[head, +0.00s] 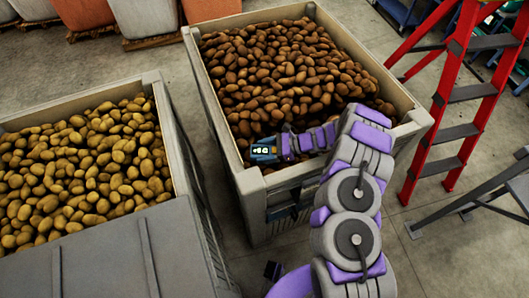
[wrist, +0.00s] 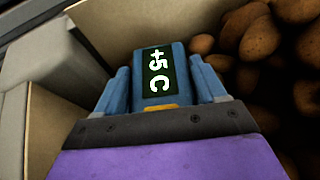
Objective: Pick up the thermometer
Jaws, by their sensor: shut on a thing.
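I cannot tell whether the thermometer touches the crate or the potatoes.
Brown potatoes (head: 285,75) fill the right crate. A second crate (head: 160,95) of paler potatoes stands at left. A red stepladder (head: 470,95) stands at right, with a grey metal frame (head: 490,190) near it. Filled sacks (head: 145,15) line the back. Bare floor lies between the crates.

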